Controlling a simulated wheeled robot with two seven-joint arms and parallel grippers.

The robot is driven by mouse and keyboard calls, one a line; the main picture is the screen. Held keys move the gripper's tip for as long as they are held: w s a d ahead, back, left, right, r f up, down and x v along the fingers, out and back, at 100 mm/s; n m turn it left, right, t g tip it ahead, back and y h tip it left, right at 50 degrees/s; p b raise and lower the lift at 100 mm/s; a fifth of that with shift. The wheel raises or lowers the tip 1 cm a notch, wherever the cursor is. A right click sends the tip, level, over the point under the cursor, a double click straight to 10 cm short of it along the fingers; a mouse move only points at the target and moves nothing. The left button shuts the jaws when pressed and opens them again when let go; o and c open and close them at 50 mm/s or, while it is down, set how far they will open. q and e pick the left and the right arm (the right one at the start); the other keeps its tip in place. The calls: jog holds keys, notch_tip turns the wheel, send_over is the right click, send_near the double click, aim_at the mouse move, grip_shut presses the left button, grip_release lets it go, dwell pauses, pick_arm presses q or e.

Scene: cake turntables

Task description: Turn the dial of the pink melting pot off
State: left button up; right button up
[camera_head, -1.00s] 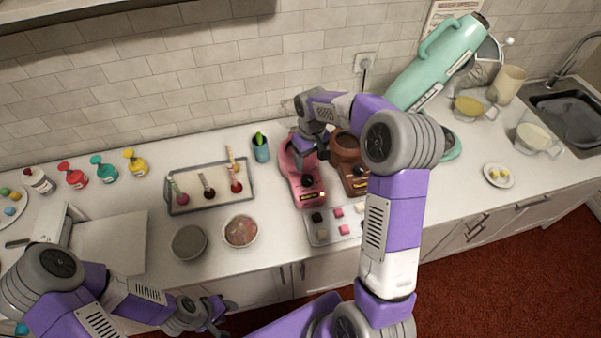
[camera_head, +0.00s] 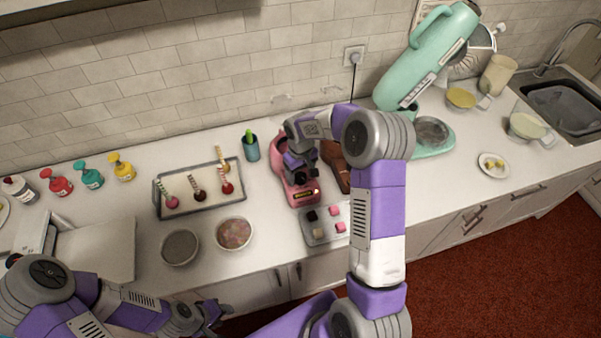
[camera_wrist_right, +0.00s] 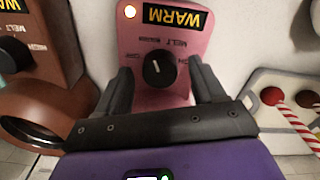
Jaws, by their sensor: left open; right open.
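The pink melting pot (camera_head: 305,197) stands on the counter, partly hidden by my right arm in the head view. In the right wrist view, its pink front panel (camera_wrist_right: 187,45) carries a black dial (camera_wrist_right: 157,68) with a white pointer mark, a yellow WARM label and a lit light (camera_wrist_right: 130,11). My right gripper (camera_head: 300,170) is over the pot. In the right wrist view its open fingers (camera_wrist_right: 161,72) stand either side of the dial, with gaps showing; I cannot tell any contact. My left gripper (camera_head: 214,312) is open and empty in front of the counter, low in the head view.
A brown melting pot (camera_head: 335,170) stands close to the right of the pink one. A tray of colored cubes (camera_head: 316,232) lies in front. A tray of cake pops (camera_head: 203,205) and a cup (camera_head: 251,150) are to the left. A teal mixer (camera_head: 432,60) stands right.

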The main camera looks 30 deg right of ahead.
jog(key=shift+c, duration=0.3)
jog(key=c, duration=1)
jog(key=shift+n, duration=0.3)
jog(key=n, duration=0.9)
jog(key=shift+w, duration=0.1)
jog(key=shift+n, duration=0.3)
